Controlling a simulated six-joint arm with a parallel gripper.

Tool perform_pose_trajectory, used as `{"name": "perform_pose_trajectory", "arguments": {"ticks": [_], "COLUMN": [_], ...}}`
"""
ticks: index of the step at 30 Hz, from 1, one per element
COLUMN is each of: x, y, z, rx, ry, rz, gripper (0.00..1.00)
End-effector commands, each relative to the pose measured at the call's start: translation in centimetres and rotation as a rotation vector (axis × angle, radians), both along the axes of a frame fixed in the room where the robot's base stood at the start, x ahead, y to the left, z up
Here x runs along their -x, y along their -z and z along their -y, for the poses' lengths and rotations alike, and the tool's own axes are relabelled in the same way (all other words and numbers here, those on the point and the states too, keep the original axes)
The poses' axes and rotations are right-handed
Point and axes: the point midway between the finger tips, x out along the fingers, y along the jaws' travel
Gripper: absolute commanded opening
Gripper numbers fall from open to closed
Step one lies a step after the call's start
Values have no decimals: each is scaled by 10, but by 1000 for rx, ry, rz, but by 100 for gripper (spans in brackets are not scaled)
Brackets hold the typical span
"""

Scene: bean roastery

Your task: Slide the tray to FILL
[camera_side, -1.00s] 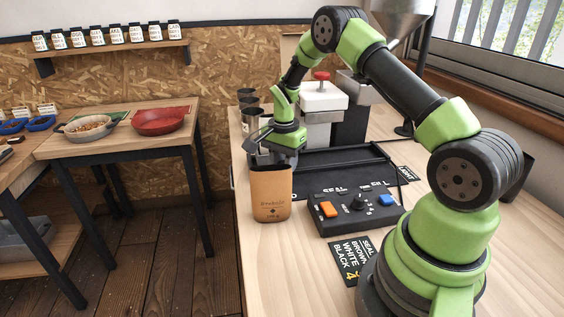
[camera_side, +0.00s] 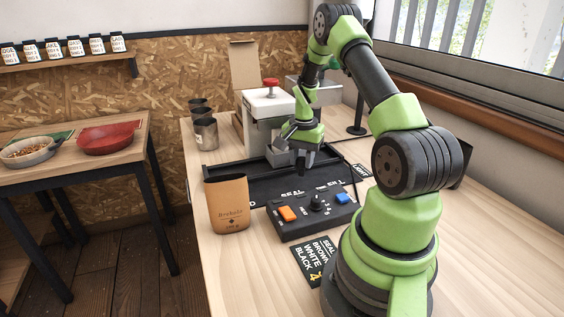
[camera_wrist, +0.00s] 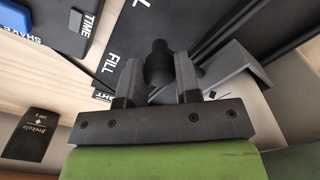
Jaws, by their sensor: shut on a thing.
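My gripper (camera_side: 304,168) is at the right part of the black base with rails (camera_side: 213,172), near the FILL lettering. In the wrist view, its two grey fingers are shut on a black knob (camera_wrist: 158,62), just beside the word FILL. A grey angled piece (camera_wrist: 240,72) lies right of the fingers; it seems to be part of the tray, but most of it is hidden. In the side view, a grey part (camera_side: 278,156) shows left of my gripper. The brown bag (camera_side: 228,207) stands upright on the left, apart from my gripper.
A control box (camera_side: 312,216) with an orange button, a dial and a blue button sits in front of the base. A white machine with a red knob (camera_side: 268,108) stands behind. Metal cups (camera_side: 205,134) are at the back left. A black card (camera_side: 313,260) lies on the table.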

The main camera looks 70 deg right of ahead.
Motion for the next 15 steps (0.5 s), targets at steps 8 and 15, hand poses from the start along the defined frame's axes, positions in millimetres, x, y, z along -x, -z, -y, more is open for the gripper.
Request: {"name": "perform_pose_trajectory", "arguments": {"ticks": [8, 15], "x": [36, 56], "y": [0, 0], "z": [35, 56], "rx": [-1, 0], "ry": [5, 4], "rz": [-1, -1], "gripper": [0, 0]}}
